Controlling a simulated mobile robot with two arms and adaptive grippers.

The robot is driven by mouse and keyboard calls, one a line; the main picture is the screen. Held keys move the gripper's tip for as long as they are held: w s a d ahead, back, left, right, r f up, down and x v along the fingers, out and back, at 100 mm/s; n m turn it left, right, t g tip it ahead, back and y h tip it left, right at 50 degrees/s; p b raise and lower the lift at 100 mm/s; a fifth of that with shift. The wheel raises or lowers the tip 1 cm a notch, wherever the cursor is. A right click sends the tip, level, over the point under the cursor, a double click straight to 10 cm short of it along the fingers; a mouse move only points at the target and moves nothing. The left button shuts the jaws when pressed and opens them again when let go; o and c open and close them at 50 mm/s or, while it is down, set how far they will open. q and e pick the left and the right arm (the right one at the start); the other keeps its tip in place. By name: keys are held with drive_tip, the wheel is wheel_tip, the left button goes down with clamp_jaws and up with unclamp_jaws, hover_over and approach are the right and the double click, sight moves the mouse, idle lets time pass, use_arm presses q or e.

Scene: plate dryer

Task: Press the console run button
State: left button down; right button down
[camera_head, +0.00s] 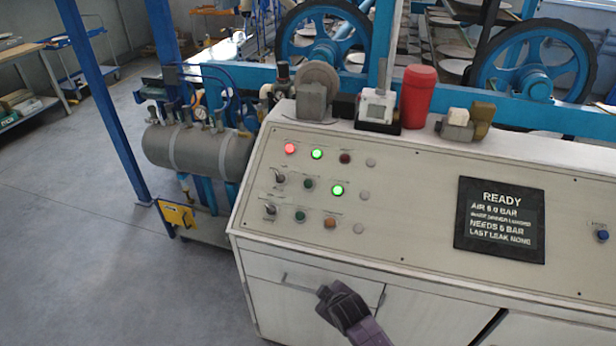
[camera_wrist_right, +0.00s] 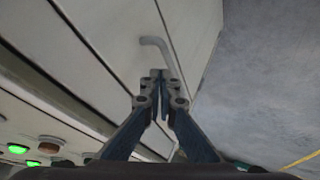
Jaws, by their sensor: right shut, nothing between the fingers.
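The grey console (camera_head: 400,225) has a sloped panel with lit red (camera_head: 290,149) and lit green (camera_head: 317,154) lamps. Another green one (camera_head: 338,190) is lit lower down. A dark red button (camera_head: 345,158), an unlit green button (camera_head: 300,216), an orange button (camera_head: 330,223) and a blue button (camera_head: 602,235) also show. The labels are too small to read, so I cannot tell which is run. My right gripper (camera_head: 324,294) is shut and empty, in front of the cabinet front below the panel. It also shows in the right wrist view (camera_wrist_right: 160,76). My left gripper is not in view.
A dark sign (camera_head: 500,220) on the panel reads READY, AIR 6.0 BAR. A bent rod handle (camera_wrist_right: 160,48) is close to my right fingertips. A red canister (camera_head: 418,97) stands on the console's back ledge. Open floor (camera_head: 90,240) lies to the left.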

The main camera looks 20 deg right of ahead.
drive_tip(key=w+r+t+p, duration=0.1)
drive_tip(key=w+r, duration=0.3)
drive_tip(key=r, duration=0.6)
drive_tip(key=n+t+p, duration=0.2)
drive_tip(key=n+t, duration=0.3)
approach(308, 184)
drive_tip(key=w+a+r, duration=0.3)
drive_tip(key=w+r, duration=0.1)
drive_tip(key=r, duration=0.4)
drive_tip(key=shift+s+a+f+h, duration=0.15)
drive_tip(key=shift+s+a+h, duration=0.1)
drive_tip(key=shift+h, duration=0.15)
drive_tip(key=shift+w+f, duration=0.1)
drive_tip(key=f+b, duration=0.1)
drive_tip(key=b, duration=0.1)
drive_tip(key=w+d+f+b, duration=0.1)
drive_tip(key=f+b, duration=0.1)
drive_tip(key=w+f+b, duration=0.1)
drive_tip(key=f+b, duration=0.1)
drive_tip(key=b, duration=0.1)
drive_tip(key=shift+w+d+f, duration=0.2)
drive_tip(key=shift+d+f, duration=0.05)
drive_tip(key=shift+d, duration=0.05)
drive_tip(key=shift+w+d+f+b, duration=0.2)
drive_tip(key=shift+w+f+b, duration=0.05)
drive_tip(key=shift+f+b, duration=0.25)
drive_tip(key=shift+w+d+f+b, duration=0.2)
drive_tip(key=shift+w+f+b, duration=0.1)
drive_tip(key=shift+f+b, duration=0.15)
drive_tip(key=shift+w, duration=0.1)
